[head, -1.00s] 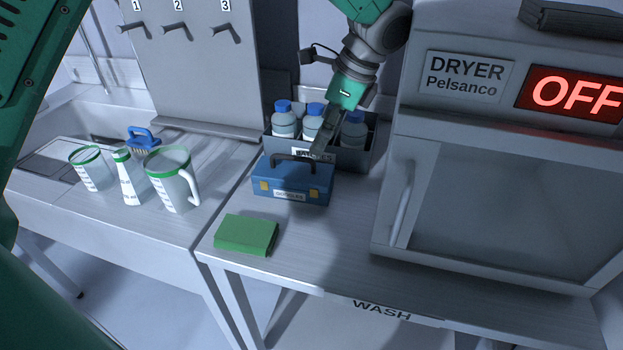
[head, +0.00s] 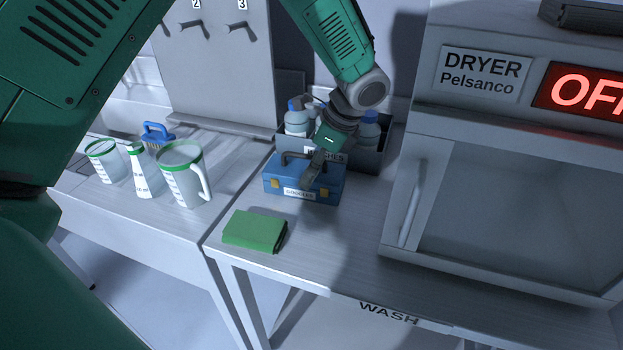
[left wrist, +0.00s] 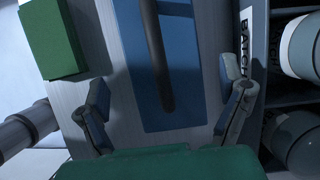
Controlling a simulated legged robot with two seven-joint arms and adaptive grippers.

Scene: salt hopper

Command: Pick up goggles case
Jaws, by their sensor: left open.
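The goggles case is a blue box (head: 275,186) with a dark top handle, yellow latches and a "GOGGLES" label. It stands on the wash bench in front of the grey bottle bin. In the head view my left gripper (head: 312,178) reaches down over the right part of the case and covers some of it. In the left wrist view the blue case (left wrist: 186,85) and its dark handle (left wrist: 157,60) lie between the two spread fingers of my left gripper (left wrist: 165,108). The fingers are open and nothing is held. My right gripper is not in view.
A grey bin (head: 375,158) of bottles stands close behind the case. A green folded item (head: 255,231) lies in front of it. The dryer (head: 500,210) stands to the right. A jug (head: 182,180), other measuring vessels and a blue brush (head: 157,132) are on the left.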

